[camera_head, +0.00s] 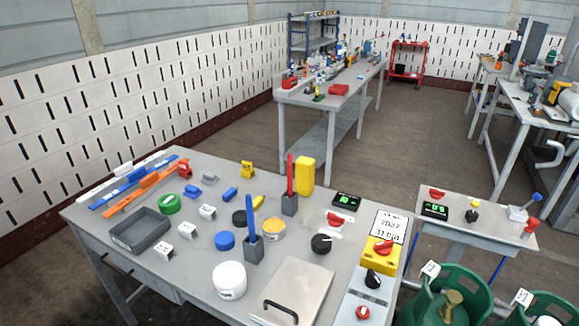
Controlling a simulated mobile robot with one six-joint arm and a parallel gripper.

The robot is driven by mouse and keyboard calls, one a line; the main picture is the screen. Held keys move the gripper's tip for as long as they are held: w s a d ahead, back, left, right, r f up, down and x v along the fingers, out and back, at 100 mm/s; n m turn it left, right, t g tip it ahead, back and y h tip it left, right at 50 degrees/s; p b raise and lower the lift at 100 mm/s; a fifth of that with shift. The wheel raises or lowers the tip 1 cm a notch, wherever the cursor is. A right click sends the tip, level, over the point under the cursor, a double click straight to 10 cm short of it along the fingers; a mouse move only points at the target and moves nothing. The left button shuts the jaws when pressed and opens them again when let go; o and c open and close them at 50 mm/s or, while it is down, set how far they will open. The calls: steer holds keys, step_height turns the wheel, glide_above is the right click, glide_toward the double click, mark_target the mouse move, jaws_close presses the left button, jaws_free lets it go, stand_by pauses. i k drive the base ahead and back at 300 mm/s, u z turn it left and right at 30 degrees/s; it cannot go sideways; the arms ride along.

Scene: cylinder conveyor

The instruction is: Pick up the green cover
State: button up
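The green cover (170,204) is a short round cap that lies on the grey table (200,290), left of its middle. It sits just behind the right part of the dark grey tray (141,231) and appears apart from it. Nothing covers it in the head view. My gripper is not in the picture.
White blocks (188,230) stand right of the tray. A blue cap (224,241), a white tub (230,280) and upright blue and red handles in holders stand farther right. Orange and blue rails (140,192) lie behind the tray. Control knobs fill the right side.

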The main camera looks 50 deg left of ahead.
mark_target(169, 204)
steer(key=u, duration=0.35)
steer(key=k, duration=0.25)
steer(key=u, duration=3.55)
steer(key=k, duration=1.05)
steer(key=z, duration=1.15)
steer(key=i, duration=1)
steer(key=u, duration=0.1)
